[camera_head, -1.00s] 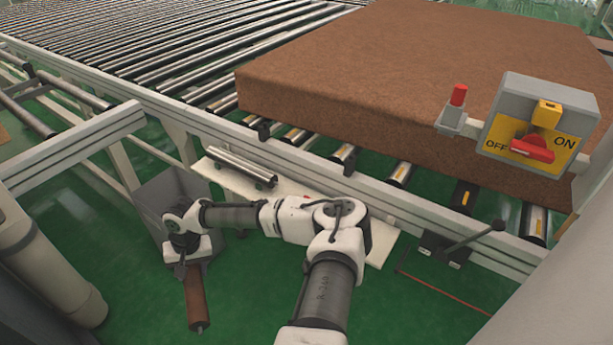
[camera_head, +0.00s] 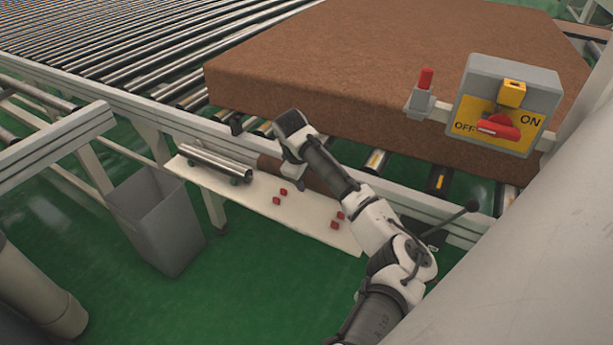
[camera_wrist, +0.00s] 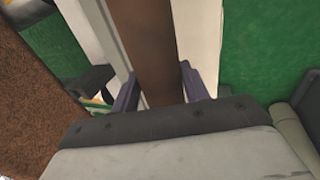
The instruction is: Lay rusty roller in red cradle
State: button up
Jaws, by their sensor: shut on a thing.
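The rusty roller (camera_head: 269,166) is a brown cylinder, partly hidden by my arm in the head view. In the wrist view, the roller (camera_wrist: 143,45) runs between the two fingers of my gripper (camera_wrist: 157,87), which is shut on it. The red cradle is several small red blocks (camera_head: 283,192) in two pairs on the white shelf (camera_head: 308,228). The roller shows just behind the blocks in the head view, roughly lengthwise along the shelf. Its height above the shelf is hard to tell. The fingers are hidden in the head view.
A shiny steel roller (camera_head: 215,163) lies on green supports at the shelf's left end. A grey bin (camera_head: 155,222) stands left of the shelf. The conveyor rail, the brown mattress (camera_head: 370,70) and an ON/OFF switch box (camera_head: 508,105) lie behind and to the right.

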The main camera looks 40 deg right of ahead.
jog(key=shift+s+d, duration=0.15)
jog(key=shift+d, duration=0.1)
notch_tip(320, 180, down, 6)
jog(key=b, duration=0.6)
jog(key=shift+f, duration=1.2)
jog(key=o, duration=1.5)
jog(key=shift+a, duration=0.1)
jog(key=b+v, duration=0.1)
jog(key=v, duration=1.2)
jog(key=shift+r, duration=0.4)
jog(key=shift+a, duration=0.15)
